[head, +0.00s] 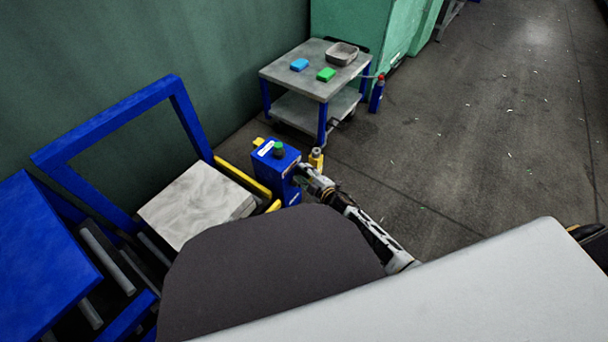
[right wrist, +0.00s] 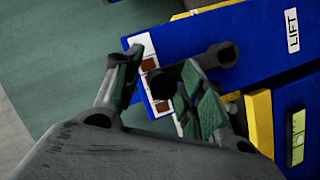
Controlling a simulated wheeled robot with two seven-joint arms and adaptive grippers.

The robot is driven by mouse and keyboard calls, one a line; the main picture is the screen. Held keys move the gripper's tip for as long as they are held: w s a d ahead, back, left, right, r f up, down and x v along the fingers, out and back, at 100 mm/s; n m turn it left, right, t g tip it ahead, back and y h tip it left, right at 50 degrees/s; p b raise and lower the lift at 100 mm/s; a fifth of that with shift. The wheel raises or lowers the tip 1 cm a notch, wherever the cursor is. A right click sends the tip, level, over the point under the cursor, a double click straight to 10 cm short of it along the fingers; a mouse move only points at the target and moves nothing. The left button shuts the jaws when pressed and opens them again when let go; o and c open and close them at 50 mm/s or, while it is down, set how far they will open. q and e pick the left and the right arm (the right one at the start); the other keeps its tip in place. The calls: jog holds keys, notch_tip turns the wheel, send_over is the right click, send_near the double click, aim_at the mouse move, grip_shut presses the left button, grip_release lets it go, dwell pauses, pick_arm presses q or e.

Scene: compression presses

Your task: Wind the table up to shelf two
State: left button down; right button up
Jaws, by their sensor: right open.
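In the head view a blue post (head: 277,172) with a green knob on top stands beside a pale slab (head: 190,205) between yellow rails. My right gripper (head: 301,177) is at the right side of this post. In the right wrist view a dark crank (right wrist: 224,55) sits on a blue face with a white LIFT label (right wrist: 292,30). The crank's round grip end lies between the fingers of my right gripper (right wrist: 160,76), which is open. I cannot tell whether the fingers touch it. A white strip with brown marks is partly hidden behind the fingers. My left gripper is not in view.
A blue frame (head: 115,122) and rollers stand at the left. A grey cart (head: 292,72) holds a blue block, a green block and a tray.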

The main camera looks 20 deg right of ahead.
jog(key=shift+c, duration=0.5)
grip_shut()
jog(key=shift+w+d+r+p, duration=0.2)
jog(key=shift+d+p, duration=0.15)
jog(key=shift+p, duration=0.3)
